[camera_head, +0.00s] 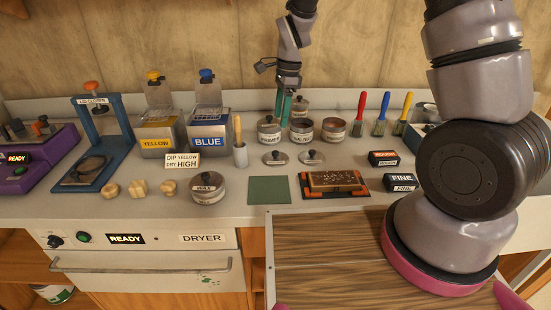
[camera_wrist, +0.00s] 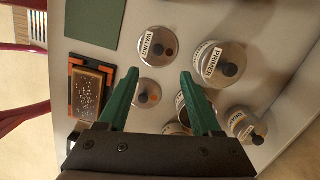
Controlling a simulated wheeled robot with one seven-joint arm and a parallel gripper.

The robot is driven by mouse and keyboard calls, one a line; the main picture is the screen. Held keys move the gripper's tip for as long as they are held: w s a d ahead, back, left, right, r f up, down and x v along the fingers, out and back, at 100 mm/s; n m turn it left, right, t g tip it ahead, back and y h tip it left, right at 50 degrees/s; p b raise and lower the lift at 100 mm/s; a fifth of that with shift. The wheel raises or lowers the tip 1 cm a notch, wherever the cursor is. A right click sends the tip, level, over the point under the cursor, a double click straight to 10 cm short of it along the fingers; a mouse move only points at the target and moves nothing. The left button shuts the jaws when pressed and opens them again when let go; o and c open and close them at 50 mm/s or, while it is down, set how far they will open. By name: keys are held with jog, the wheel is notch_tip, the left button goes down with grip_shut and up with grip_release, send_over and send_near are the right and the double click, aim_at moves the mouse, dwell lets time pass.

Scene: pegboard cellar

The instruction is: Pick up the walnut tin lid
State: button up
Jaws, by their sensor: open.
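Two loose round metal lids with dark knobs lie flat on the counter. The left lid (camera_head: 275,157) has a white label in the wrist view (camera_wrist: 165,57) that seems to read walnut, with small print. The right lid (camera_head: 311,157) shows an orange dot in the wrist view (camera_wrist: 146,101). My gripper (camera_head: 290,108) is above the tins, green fingers pointing down. In the wrist view my gripper (camera_wrist: 160,74) is open and empty. The orange-dotted lid shows between its fingers, the labelled lid just past the fingertips. The open walnut tin (camera_head: 301,135) is partly hidden by a finger in the wrist view.
The lidded primer tin (camera_head: 269,135) and another open tin (camera_head: 333,130) stand close behind the lids. A green mat (camera_head: 269,190) and a sanding block in a tray (camera_head: 333,180) lie in front. A lidded wax tin (camera_head: 208,190) stands to the left.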

send_over(275, 152)
jog(key=f, duration=0.6)
jog(key=shift+w+d+f, duration=0.25)
jog(key=shift+d+f, duration=0.05)
jog(key=shift+d, duration=0.05)
jog(key=shift+s+a+f, duration=0.1)
jog(key=shift+f, duration=1.25)
jog(key=shift+s+a+f, duration=0.1)
jog(key=shift+f, duration=1.2)
grip_shut()
